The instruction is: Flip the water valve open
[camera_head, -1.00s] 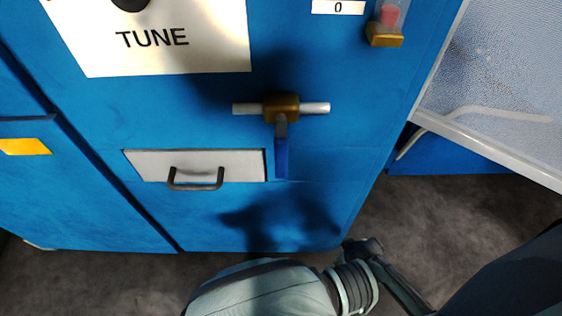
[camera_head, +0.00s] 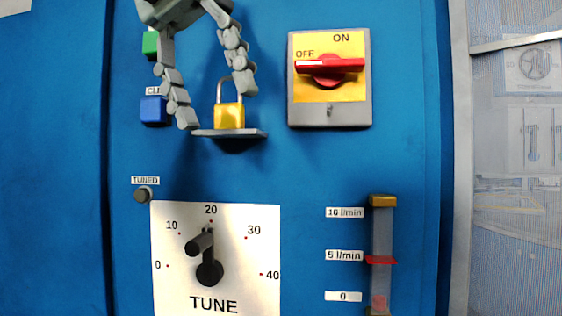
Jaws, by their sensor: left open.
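The water valve is out of the head view now. My left gripper (camera_head: 212,104) is at the upper left of the blue cabinet front. Its two jointed fingers are spread open, one on each side of a brass padlock (camera_head: 229,115). The padlock stands upright on a small grey shelf (camera_head: 240,133), and its shackle shows between the fingers. I cannot tell whether a finger touches it. The flow gauge (camera_head: 381,240) at the lower right has a red float low in its tube, near the 0 label, and a red mark at 5 l/min. My right gripper is not in view.
A red rotary switch (camera_head: 330,68) on a yellow plate points to OFF. A TUNE dial (camera_head: 207,262) with a dark knob is below. Green (camera_head: 150,43) and blue (camera_head: 154,110) buttons sit left of the gripper. The blue panel between shelf and gauge is bare.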

